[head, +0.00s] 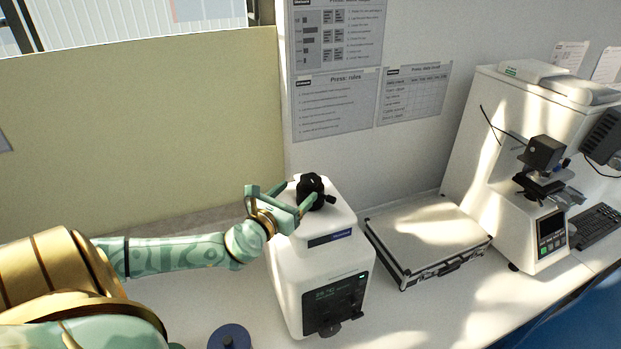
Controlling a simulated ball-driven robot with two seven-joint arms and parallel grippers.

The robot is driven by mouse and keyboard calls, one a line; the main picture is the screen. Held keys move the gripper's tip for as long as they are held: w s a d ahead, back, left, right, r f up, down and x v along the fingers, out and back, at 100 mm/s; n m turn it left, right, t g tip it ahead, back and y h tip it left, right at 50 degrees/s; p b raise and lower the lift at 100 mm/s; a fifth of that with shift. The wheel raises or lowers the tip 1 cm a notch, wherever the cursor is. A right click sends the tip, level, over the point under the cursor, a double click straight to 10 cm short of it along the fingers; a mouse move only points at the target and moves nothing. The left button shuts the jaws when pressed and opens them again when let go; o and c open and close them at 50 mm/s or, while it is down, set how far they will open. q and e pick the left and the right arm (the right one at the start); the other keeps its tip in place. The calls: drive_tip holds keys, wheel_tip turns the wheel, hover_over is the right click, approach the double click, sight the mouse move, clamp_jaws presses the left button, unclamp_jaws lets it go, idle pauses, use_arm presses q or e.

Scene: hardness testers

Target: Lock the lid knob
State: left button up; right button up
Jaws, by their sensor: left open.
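The black lid knob (310,188) sits on top of a white machine (285,268) with a dark screen on its front. My left gripper (296,200) is open at the knob's left side, level with the machine's top. One finger reaches behind the knob's left side and the other in front of it. I cannot tell whether the fingers touch the knob. My right gripper is not in view.
A silver case (425,232) lies on the bench right of the machine. A white hardness tester (541,215) and a keyboard (596,225) stand farther right. A dark blue round object (230,338) is at the front edge. A yellow panel (140,135) stands behind my arm.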

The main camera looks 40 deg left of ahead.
sight(304, 185)
use_arm(q)
drive_tip(key=w, duration=0.5)
drive_tip(key=w+a, duration=0.1)
drive_tip(key=w, duration=0.1)
drive_tip(key=shift+w, duration=0.2)
